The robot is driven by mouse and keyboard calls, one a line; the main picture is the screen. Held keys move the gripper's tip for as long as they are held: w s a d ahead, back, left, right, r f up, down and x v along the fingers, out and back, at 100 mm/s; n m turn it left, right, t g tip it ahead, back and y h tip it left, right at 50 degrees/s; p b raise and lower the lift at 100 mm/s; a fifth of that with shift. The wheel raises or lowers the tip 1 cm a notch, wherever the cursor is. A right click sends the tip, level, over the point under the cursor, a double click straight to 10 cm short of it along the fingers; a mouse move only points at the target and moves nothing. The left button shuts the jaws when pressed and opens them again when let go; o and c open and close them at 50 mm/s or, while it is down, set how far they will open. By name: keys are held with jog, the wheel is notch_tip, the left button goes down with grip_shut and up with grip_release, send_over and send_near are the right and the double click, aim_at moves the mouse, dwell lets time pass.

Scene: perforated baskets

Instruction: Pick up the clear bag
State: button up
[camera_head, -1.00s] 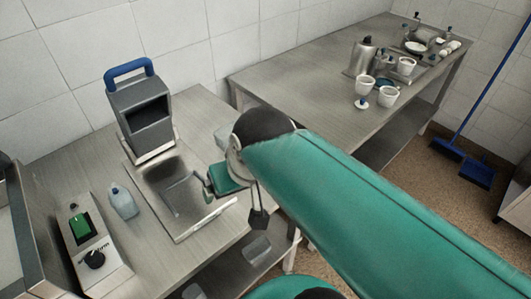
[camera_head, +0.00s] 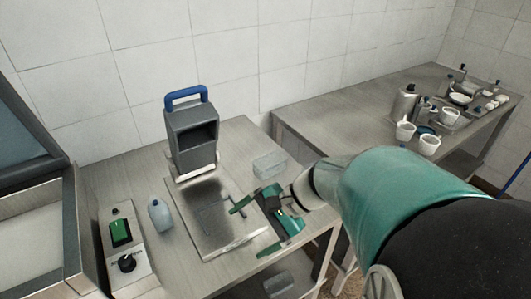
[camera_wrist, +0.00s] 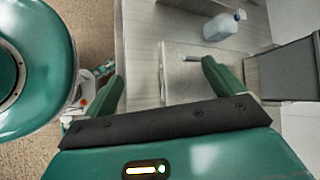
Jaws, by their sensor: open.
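No thing is plainly a bag. A small pale, see-through, block-like item (camera_head: 270,165) lies on the near table behind my gripper in the head view; I cannot tell if it is the clear bag. My gripper (camera_head: 252,228) is open and empty over the right side of a metal tray plate (camera_head: 205,197). In the wrist view the green fingers of my gripper (camera_wrist: 162,75) are spread apart, with the plate (camera_wrist: 178,60) and table below them. The pale item is not clear in the wrist view.
A grey dispenser with a blue handle (camera_head: 190,138) stands at the plate's back. A pale bottle (camera_head: 160,215) and a scale-like device (camera_head: 122,245) are to its left. Cups and a metal jug (camera_head: 404,103) stand on the right table (camera_head: 340,115). A gap separates the tables.

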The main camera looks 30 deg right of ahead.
jog(key=d+f+m+t+h, duration=0.1)
jog(key=d+m+t+h, duration=0.1)
jog(key=d+m+t, duration=0.2)
jog(key=d+f+m+t+h, duration=0.2)
jog(key=d+m+t, duration=0.3)
jog(key=d+m, duration=0.5)
jog(key=s+d+f+m+t+h, duration=0.1)
jog(key=d+m+t+h, duration=0.3)
jog(key=d, duration=1)
jog(key=shift+f+m+t, duration=0.25)
jog(key=shift+f+m, duration=0.05)
jog(key=shift+m, duration=0.6)
jog(key=shift+f+m+t, duration=0.25)
jog(key=shift+m, duration=0.65)
jog(key=w, duration=1.3)
jog(key=shift+w+a+f, duration=0.15)
jog(key=shift+w+a, duration=0.05)
jog(key=c, duration=1.4)
jog(key=shift+c, duration=0.2)
jog(key=shift+r, duration=0.2)
